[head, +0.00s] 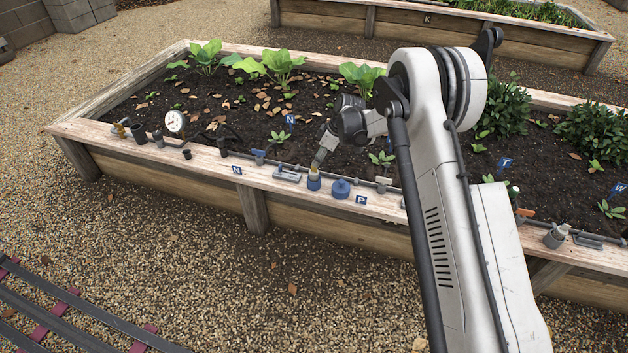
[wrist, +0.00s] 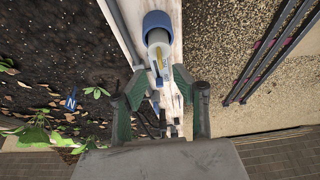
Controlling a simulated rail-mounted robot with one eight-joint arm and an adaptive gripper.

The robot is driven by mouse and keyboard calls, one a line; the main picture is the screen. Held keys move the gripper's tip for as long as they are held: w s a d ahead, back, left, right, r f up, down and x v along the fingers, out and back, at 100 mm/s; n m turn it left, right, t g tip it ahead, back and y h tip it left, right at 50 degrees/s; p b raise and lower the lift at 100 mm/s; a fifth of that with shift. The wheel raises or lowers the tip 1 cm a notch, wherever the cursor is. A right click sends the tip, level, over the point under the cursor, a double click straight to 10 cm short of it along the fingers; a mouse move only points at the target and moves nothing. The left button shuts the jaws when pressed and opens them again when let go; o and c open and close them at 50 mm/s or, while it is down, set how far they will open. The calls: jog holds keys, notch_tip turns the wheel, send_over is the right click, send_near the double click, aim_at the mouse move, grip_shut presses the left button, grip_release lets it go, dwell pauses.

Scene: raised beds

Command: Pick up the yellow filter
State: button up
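A blue cup-shaped housing (head: 314,183) stands on the bed's wooden ledge, with a small pale yellowish piece (head: 314,171) at its top. In the wrist view a blue ring (wrist: 157,20) surrounds a pale grey cylinder (wrist: 158,38), and a thin yellow part (wrist: 159,58) shows below it. I cannot tell how much of the yellow filter is visible. My gripper (head: 319,164) is tilted just above the housing in the head view. In the wrist view my gripper (wrist: 160,76) has its green-padded fingers spread, with a gap between them and nothing clearly held.
A blue cap (head: 341,188) sits right of the housing. A grey latch-like part (head: 287,175) lies left of it. A pressure gauge (head: 175,122) and dark fittings stand farther left. A thin pipe runs along the ledge, with soil and plants behind it.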

jog(key=b+x, duration=0.1)
jog(key=x, duration=0.2)
jog(key=shift+f, duration=0.25)
grip_shut()
jog(key=shift+r, duration=0.1)
jog(key=shift+r+p, duration=0.35)
jog(key=shift+r, duration=0.2)
jog(key=r, duration=0.1)
jog(key=r+p, duration=0.1)
jog(key=r, duration=0.1)
jog(key=shift+s+a+r, duration=0.1)
jog(key=shift+s+r, duration=0.15)
jog(key=s+a+r+p, duration=0.3)
jog(key=s+r+p, duration=0.1)
jog(key=s+r, duration=0.5)
jog(key=shift+s+a+r, duration=0.2)
jog(key=shift+s+r, duration=0.2)
jog(key=shift+s, duration=0.4)
